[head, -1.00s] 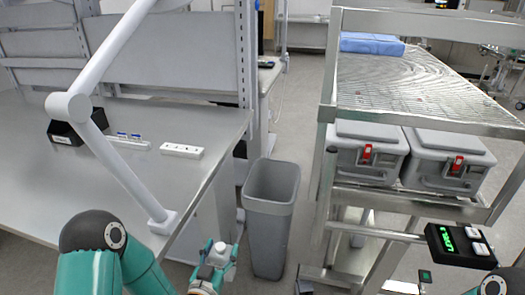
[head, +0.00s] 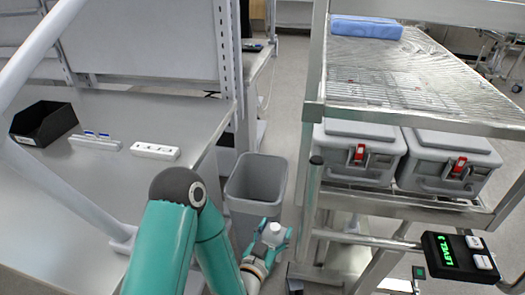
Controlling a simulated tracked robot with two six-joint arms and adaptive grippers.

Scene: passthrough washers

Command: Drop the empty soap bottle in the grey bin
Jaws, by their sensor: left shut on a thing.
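The grey bin (head: 257,182) stands on the floor between the bench and the metal rack, open at the top. My left gripper (head: 270,236) is in front of the bin, a little below its rim in the picture. It is shut on the soap bottle (head: 273,232), of which a white top shows between the teal fingers. The rest of the bottle is hidden by the gripper. The gripper covers the lower right part of the bin. My right gripper is out of view.
A grey bench (head: 110,187) on the left holds a black tray (head: 44,124) and a white power strip (head: 155,151). A metal rack (head: 313,112) on the right carries grey cases (head: 358,153) and a blue folded cloth (head: 366,27). A control box (head: 458,252) juts out at the lower right.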

